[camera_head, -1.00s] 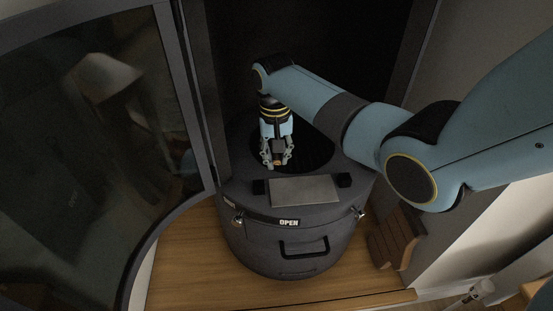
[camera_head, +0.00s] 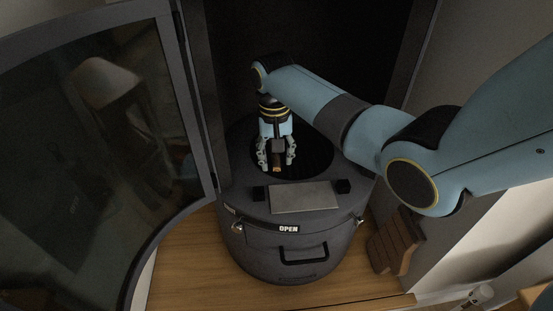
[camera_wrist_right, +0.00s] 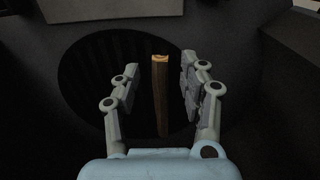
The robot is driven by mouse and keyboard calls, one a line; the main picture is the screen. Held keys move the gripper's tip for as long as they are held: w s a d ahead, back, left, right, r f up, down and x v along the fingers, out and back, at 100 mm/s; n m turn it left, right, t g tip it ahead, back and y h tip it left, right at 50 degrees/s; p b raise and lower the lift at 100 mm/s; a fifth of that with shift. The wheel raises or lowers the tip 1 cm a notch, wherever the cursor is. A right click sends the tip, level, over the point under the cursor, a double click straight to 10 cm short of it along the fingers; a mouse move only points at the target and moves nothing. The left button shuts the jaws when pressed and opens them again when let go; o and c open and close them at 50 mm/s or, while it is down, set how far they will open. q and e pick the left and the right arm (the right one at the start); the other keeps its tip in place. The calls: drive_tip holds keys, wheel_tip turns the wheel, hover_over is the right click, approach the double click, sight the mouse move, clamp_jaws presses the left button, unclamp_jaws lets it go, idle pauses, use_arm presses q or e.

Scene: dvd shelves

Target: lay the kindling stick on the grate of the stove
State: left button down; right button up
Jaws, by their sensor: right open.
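The kindling stick (camera_wrist_right: 161,95) is a narrow brown piece with a pale cut end. In the right wrist view it lies between the two open fingers of my right gripper (camera_wrist_right: 159,95), with dark space on both sides of it. In the head view the stick's end (camera_head: 277,169) shows between the fingertips of the right gripper (camera_head: 276,165). The grate (camera_head: 311,162) is the dark ribbed round area in the top of the dark grey stove (camera_head: 262,242). The stick is over or on the grate; contact is hard to tell. My left gripper is out of view.
A flat grey plate (camera_head: 304,197) sits on the stove's front top, above an OPEN label and a black handle (camera_head: 304,254). A curved glass door (camera_head: 85,150) stands open at left. Brown wooden pieces (camera_head: 394,240) are on the right of the wood floor (camera_head: 185,265).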

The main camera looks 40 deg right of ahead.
use_arm(q)
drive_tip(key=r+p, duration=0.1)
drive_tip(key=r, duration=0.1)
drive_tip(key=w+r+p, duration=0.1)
drive_tip(key=p, duration=0.1)
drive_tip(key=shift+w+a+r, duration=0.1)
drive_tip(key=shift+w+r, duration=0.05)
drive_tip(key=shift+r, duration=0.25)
use_arm(e)
wheel_tip(320, 180, up, 10)
drive_tip(key=shift+a, duration=0.15)
drive_tip(key=shift+w, duration=0.1)
